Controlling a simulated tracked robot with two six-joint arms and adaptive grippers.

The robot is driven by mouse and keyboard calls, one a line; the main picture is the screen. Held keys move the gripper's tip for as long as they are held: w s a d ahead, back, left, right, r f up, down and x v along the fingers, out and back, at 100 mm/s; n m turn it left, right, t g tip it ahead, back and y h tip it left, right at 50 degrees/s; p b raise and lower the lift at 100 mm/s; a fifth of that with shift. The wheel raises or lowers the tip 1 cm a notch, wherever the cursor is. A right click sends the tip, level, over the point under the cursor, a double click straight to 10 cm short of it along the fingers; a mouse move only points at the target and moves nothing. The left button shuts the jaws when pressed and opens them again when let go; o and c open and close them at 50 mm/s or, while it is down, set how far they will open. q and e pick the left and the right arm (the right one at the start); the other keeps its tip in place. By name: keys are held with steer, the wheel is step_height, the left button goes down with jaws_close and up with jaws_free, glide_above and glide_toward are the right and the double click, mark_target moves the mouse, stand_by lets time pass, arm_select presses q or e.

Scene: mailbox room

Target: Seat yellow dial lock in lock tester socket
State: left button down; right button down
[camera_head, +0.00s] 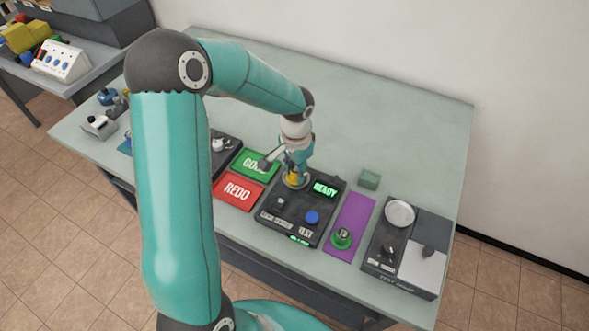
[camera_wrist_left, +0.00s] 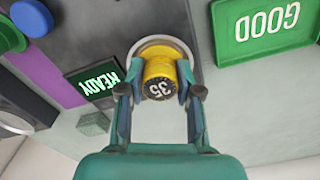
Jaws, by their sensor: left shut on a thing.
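My left gripper (camera_head: 297,168) is shut on the yellow dial lock (camera_head: 293,178) at the back left of the black lock tester (camera_head: 283,213). In the left wrist view the lock (camera_wrist_left: 160,79) shows a dark dial marked 35, with my left gripper's fingers (camera_wrist_left: 160,92) on its two sides. The lock is at the round pale socket (camera_wrist_left: 158,47), whose rim shows around it; I cannot tell whether it is fully down. The tester display (camera_head: 325,187) reads READY in green. The tester also has a blue button (camera_head: 312,217). My right gripper is not in view.
A green GOOD tray (camera_head: 254,164) and a red REDO tray (camera_head: 238,189) lie left of the tester. Right of it, a green dial lock (camera_head: 342,237) stands on a purple mat (camera_head: 352,217). A small green block (camera_head: 370,179) sits behind. The back of the table is clear.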

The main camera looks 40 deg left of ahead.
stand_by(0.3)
arm_select(q)
steer(key=c, duration=0.7)
jaws_free()
steer(key=shift+f, duration=0.1)
steer(key=shift+o, duration=1.2)
steer(key=shift+r+p, duration=2.2)
steer(key=shift+r, duration=0.85)
